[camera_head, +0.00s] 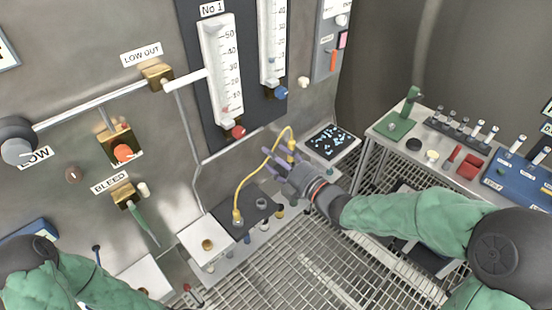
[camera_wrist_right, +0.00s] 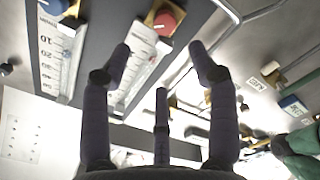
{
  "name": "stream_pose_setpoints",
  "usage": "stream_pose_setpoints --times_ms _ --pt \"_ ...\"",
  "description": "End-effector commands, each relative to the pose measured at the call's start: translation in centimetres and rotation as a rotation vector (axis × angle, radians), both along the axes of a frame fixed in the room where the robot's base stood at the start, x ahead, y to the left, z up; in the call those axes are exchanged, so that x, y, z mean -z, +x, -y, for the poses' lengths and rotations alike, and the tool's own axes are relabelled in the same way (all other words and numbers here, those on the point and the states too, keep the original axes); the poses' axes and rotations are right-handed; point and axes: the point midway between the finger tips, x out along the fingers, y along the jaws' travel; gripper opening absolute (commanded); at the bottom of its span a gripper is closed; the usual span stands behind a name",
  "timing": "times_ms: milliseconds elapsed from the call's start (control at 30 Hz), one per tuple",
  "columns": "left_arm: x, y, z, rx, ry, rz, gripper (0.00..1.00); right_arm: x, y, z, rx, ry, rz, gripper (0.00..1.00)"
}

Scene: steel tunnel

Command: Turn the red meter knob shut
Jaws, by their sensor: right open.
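The red meter knob (camera_head: 237,131) sits at the foot of the white flow meter (camera_head: 221,70) labelled No 1, on the dark wall panel. In the right wrist view the red knob (camera_wrist_right: 166,22) shows at the top, beyond the fingers. My right gripper (camera_head: 283,165) is open and empty, to the right of and below the knob in the head view, apart from it. Its three dark fingers (camera_wrist_right: 161,65) are spread in the wrist view. My left arm's green sleeve shows at the lower left; its gripper is not visible.
A blue knob (camera_head: 280,93) sits under the second meter (camera_head: 272,40). A yellow cable (camera_head: 252,172) arches beside my right gripper. The bench (camera_head: 385,120) at right holds a tube rack (camera_head: 459,130) and a blue box (camera_head: 520,175). Pipes and an orange knob (camera_head: 123,152) are at left.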

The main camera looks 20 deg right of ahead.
Motion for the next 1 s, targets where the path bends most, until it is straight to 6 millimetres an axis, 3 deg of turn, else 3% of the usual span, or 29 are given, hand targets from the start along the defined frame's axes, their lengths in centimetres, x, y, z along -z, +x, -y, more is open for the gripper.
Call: stream_pose_setpoints --times_ms 267,800,1000 --pt "-0.1 0.0 0.0 0.000 0.000 0.001 0.40 -0.1 -0.7 0.4 0.003 0.000 0.001 0.60" --pt "-0.1 0.0 0.0 0.000 0.000 0.001 0.40 0.0 -8.5 3.1 0.006 -0.002 -0.001 0.60" --pt "-0.1 0.0 0.0 0.000 0.000 0.001 0.40 0.0 -10.3 3.8 0.004 -0.001 0.000 0.60"
